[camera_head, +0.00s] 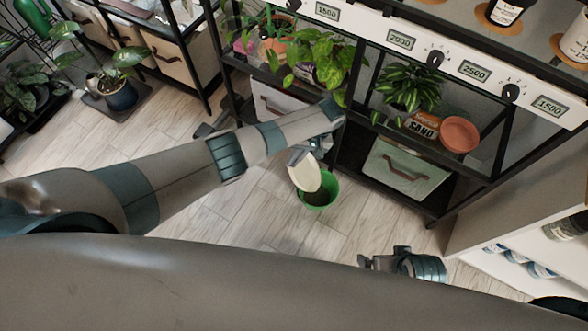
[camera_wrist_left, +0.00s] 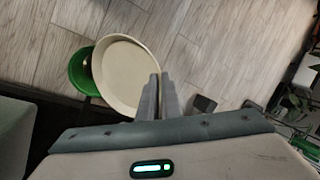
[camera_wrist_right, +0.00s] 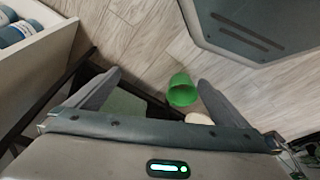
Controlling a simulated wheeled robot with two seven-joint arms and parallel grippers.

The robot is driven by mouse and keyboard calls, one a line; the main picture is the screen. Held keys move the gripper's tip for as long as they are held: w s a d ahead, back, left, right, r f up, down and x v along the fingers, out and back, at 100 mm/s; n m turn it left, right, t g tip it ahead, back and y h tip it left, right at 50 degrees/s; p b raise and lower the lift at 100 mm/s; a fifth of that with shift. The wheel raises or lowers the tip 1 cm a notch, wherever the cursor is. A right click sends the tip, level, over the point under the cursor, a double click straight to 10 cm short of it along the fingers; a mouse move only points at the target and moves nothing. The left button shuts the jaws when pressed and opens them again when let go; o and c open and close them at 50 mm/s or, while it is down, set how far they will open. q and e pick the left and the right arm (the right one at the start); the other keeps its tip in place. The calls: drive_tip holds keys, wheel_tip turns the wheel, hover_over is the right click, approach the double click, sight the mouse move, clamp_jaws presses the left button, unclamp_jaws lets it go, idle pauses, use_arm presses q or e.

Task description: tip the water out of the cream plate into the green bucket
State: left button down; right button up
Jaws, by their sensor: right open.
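The cream plate (camera_head: 305,172) is held steeply tilted over the green bucket (camera_head: 325,197), which stands on the floor in front of the black shelf. My left gripper (camera_head: 299,156) is shut on the plate's rim; the left wrist view shows its fingers (camera_wrist_left: 160,92) at the edge of the plate (camera_wrist_left: 128,75), with the bucket (camera_wrist_left: 78,70) partly hidden behind it. The plate's inside looks bare there; I cannot make out any water. My right gripper (camera_wrist_right: 155,92) is open and empty, apart from the bucket (camera_wrist_right: 182,92), and shows low in the head view (camera_head: 390,262).
The black shelf (camera_head: 345,150) holds potted plants, a sand bag (camera_head: 421,126), a terracotta saucer (camera_head: 460,134) and bins. A white cabinet (camera_head: 500,225) with bottles stands at the right. The wood floor (camera_head: 225,205) left of the bucket is clear. A potted plant (camera_head: 118,95) stands further left.

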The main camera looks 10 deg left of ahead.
use_arm(q)
drive_tip(key=shift+s+d+f+n+g+h+b, duration=0.15)
drive_tip(key=shift+s+f+n+g+h, duration=0.15)
drive_tip(key=shift+f+n, duration=0.4)
drive_tip(key=shift+s+d+f+n+g+h+b, duration=0.1)
drive_tip(key=shift+s+f+n+h+b, duration=0.2)
drive_tip(key=shift+f+n, duration=0.35)
use_arm(e)
drive_tip(key=shift+s+d+r, duration=0.1)
drive_tip(key=shift+s+r, duration=0.25)
drive_tip(key=shift+r, duration=0.25)
drive_tip(key=shift+s+d+r, duration=0.1)
drive_tip(key=shift+s+r, duration=0.25)
drive_tip(key=shift+r, duration=0.2)
use_arm(q)
drive_tip(key=shift+s+a+f+p, duration=0.1)
drive_tip(key=shift+a+f+p, duration=0.15)
drive_tip(key=shift+a+p, duration=0.05)
use_arm(e)
drive_tip(key=shift+w+f, duration=0.15)
drive_tip(key=shift+f, duration=0.15)
